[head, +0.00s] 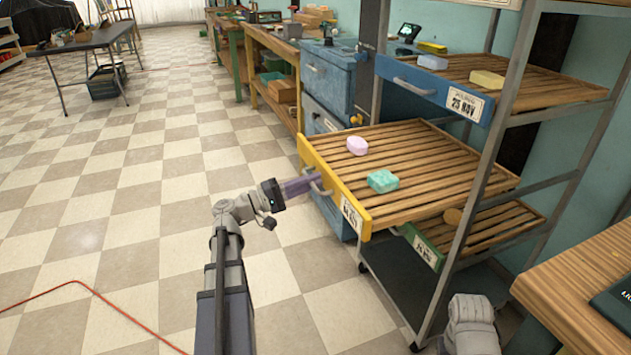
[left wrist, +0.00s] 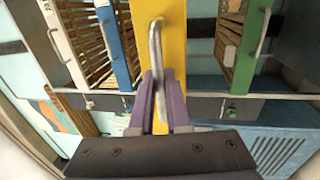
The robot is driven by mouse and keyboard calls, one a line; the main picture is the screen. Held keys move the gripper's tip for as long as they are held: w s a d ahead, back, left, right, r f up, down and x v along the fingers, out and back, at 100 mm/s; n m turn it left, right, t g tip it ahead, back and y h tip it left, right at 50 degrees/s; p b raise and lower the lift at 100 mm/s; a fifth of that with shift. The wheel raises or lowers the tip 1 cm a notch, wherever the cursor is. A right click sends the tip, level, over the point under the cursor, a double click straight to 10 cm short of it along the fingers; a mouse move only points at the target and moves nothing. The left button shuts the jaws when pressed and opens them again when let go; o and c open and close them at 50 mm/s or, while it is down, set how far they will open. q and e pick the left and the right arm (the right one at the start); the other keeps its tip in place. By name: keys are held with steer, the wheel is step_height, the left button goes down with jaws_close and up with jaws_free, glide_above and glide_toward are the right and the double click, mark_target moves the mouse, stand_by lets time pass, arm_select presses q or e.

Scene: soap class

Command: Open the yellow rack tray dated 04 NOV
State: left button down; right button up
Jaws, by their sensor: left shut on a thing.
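The yellow rack tray (head: 307,156) stands well out from the metal rack on the middle level, its slatted bed in view. A label on its front is too small to read fully. A pink soap bar (head: 357,146) and a teal soap bar (head: 383,181) lie on it. My left gripper (head: 311,185) is at the tray's front, its purple fingers shut on the metal handle (left wrist: 154,42). In the left wrist view the handle runs between the fingers (left wrist: 158,98) against the yellow front (left wrist: 173,60). My right gripper is not in view.
A green tray (head: 424,246) is below, slightly out. A wooden table (head: 575,275) stands at the right. Blue cabinets (head: 330,78) stand behind. The checkered floor on the left is mostly clear.

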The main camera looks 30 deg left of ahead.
arm_select(q)
steer(key=c, duration=1.2)
jaws_free()
steer(key=shift+o, duration=0.2)
steer(key=b+v, duration=0.1)
steer(key=v, duration=0.6)
steer(key=shift+s+a, duration=0.2)
steer(key=shift+s, duration=0.1)
